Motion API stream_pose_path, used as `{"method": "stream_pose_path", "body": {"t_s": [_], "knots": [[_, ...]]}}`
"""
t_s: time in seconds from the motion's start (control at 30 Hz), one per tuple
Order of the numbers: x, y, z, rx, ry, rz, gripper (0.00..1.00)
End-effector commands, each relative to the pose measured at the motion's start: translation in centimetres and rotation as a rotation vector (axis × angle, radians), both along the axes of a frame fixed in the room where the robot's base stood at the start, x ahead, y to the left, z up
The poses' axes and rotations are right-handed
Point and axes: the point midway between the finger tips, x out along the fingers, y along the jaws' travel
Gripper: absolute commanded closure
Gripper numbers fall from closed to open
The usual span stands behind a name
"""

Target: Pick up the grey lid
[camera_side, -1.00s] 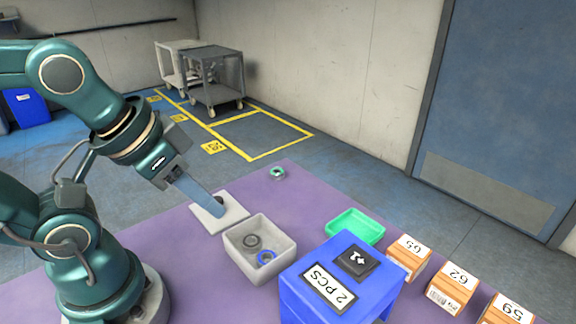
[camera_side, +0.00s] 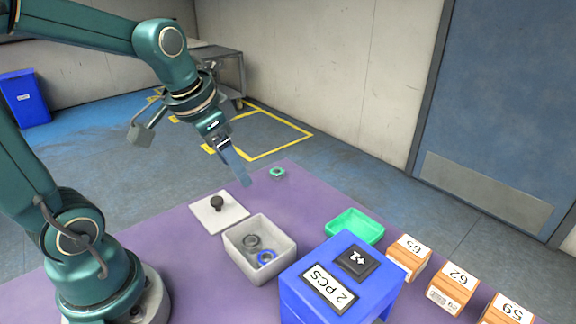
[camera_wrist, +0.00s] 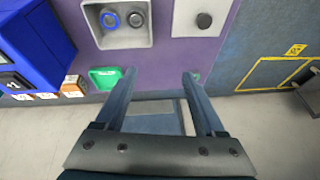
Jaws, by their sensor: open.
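The grey lid (camera_side: 232,216) is a pale square plate with a dark round knob. It lies flat on the purple table beside the grey box, and it also shows at the top of the wrist view (camera_wrist: 182,20). My gripper (camera_side: 246,184) is raised above the table, beyond the lid and apart from it. In the wrist view my gripper (camera_wrist: 159,74) has its fingers spread with nothing between them. The open grey box (camera_side: 240,255) holds a dark ring and a blue ring.
A green ring (camera_side: 277,172) lies at the table's far edge. A green tray (camera_side: 355,227), a blue bin (camera_side: 315,305) marked "2 PCS" and several orange boxes (camera_side: 452,289) stand to the right. The purple table (camera_side: 300,204) is clear between the lid and the green tray.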

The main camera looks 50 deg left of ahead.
Motion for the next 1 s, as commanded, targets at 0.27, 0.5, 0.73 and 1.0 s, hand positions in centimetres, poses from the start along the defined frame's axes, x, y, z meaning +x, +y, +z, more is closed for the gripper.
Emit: {"method": "stream_pose_path", "body": {"t_s": [0.27,0.5,0.73,1.0], "knots": [[0.9,7.3,-5.4,-0.068,0.172,0.178,0.28],[-0.5,9.5,-8.0,-0.126,0.248,0.279,0.28],[-0.4,9.5,-10.4,-0.129,0.251,0.284,0.28],[0.0,9.6,-12.7,-0.126,0.246,0.283,0.28]]}}
